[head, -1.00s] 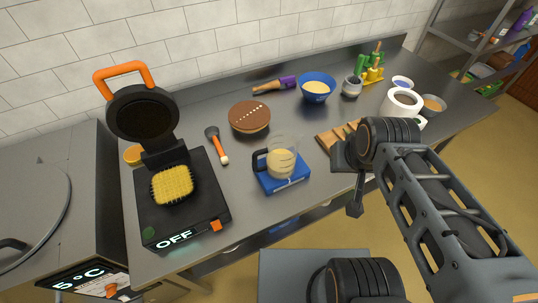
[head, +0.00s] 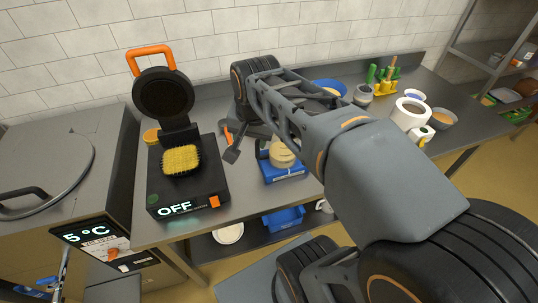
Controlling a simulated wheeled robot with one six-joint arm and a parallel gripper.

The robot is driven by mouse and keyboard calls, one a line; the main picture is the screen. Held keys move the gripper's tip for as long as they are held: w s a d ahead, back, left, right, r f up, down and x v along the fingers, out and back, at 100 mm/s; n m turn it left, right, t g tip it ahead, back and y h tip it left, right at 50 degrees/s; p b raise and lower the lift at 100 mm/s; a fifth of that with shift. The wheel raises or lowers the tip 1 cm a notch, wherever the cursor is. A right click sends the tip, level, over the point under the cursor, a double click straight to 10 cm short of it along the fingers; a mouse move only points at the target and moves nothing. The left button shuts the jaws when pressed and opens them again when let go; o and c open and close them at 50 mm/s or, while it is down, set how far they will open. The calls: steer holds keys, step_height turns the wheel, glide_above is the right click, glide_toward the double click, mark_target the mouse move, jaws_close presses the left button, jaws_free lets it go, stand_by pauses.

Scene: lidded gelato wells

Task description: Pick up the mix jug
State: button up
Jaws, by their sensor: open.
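The mix jug (head: 283,154) is a clear jug holding pale cream-coloured mix. It stands upright on a blue scale (head: 284,175) near the front edge of the counter. Its dark handle is on the left side, close to my gripper and partly hard to tell apart from it. My gripper (head: 240,146) is open and points down just left of the jug. It looks empty; whether it touches the handle cannot be told. My arm hides part of the counter right of the jug.
An open waffle iron (head: 188,188) with a yellow waffle stands to the left. A blue bowl (head: 329,85), a grey cup (head: 363,95) and a white container (head: 409,114) stand to the right. A blue bin (head: 284,218) sits on the shelf below.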

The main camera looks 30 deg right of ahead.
mark_target(258, 141)
steer(key=w+d+f+m+g+b, duration=0.1)
steer(key=w+d+m+g+b, duration=0.4)
steer(key=w+m, duration=0.7)
steer(key=f+m, duration=0.1)
steer(key=f, duration=0.1)
steer(key=d+f+m+t, duration=0.1)
steer(key=f, duration=0.2)
steer(key=s+d+f+m, duration=0.1)
steer(key=f, duration=0.2)
steer(key=shift+s+m+t, duration=0.1)
steer(key=shift+m+t, duration=0.2)
steer(key=shift+m, duration=0.1)
steer(key=shift+f+p, duration=0.4)
steer(key=shift+f, duration=2.65)
jaws_close()
